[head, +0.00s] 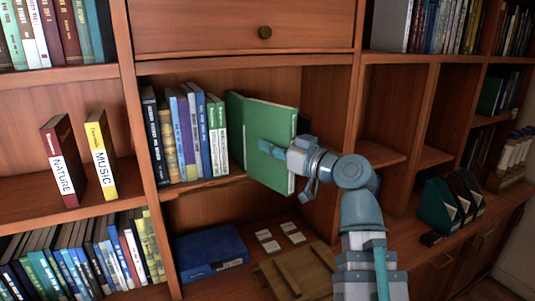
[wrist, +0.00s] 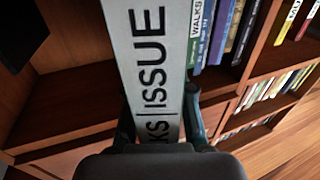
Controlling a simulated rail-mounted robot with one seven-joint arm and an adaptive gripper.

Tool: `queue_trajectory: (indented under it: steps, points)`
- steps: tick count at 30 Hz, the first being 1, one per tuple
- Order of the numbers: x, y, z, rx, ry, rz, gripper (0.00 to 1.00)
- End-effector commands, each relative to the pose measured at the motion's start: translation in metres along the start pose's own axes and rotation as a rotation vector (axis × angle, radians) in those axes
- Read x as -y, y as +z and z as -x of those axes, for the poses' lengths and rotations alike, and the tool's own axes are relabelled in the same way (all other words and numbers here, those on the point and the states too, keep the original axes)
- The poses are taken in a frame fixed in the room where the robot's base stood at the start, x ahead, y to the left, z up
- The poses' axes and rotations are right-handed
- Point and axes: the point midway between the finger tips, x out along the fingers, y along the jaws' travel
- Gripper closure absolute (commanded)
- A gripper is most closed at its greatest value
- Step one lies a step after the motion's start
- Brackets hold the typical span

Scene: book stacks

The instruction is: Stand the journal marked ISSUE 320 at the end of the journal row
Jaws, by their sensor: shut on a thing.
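My gripper (head: 282,152) is shut on a green journal (head: 262,120), which is upright, with its broad side toward the head camera. The journal is partly inside the middle shelf bay, to the right of the journal row (head: 188,135), and its near edge sticks out past the shelf front. In the wrist view, my gripper (wrist: 160,128) has a finger on each side of the journal's white spine (wrist: 157,60). The spine reads ISSUE; its number is not visible. I cannot tell whether the journal's foot touches the shelf.
The bay's right side wall (head: 328,110) is close to the journal. A drawer (head: 230,25) is above. Below are a blue box (head: 210,252), small white cards (head: 268,240) and a wooden tray (head: 295,272). NATURE (head: 65,165) and MUSIC (head: 102,158) books stand at the left.

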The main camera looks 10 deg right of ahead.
Motion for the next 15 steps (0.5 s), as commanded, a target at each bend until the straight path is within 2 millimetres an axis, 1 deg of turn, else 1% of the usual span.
queue_trajectory:
  steps: [1,3,7,9,12,15]
  points:
    - [-0.001,-0.011,0.004,-0.006,0.032,0.005,1.0]
    - [-0.003,-0.024,0.01,-0.006,0.078,0.005,1.0]
    - [-0.011,-0.046,0.021,-0.007,0.171,0.003,1.0]
    - [-0.018,-0.055,0.026,-0.005,0.225,0.003,1.0]
    - [-0.031,-0.056,0.029,-0.002,0.288,0.0,1.0]
    - [-0.039,-0.059,0.03,-0.002,0.324,0.0,1.0]
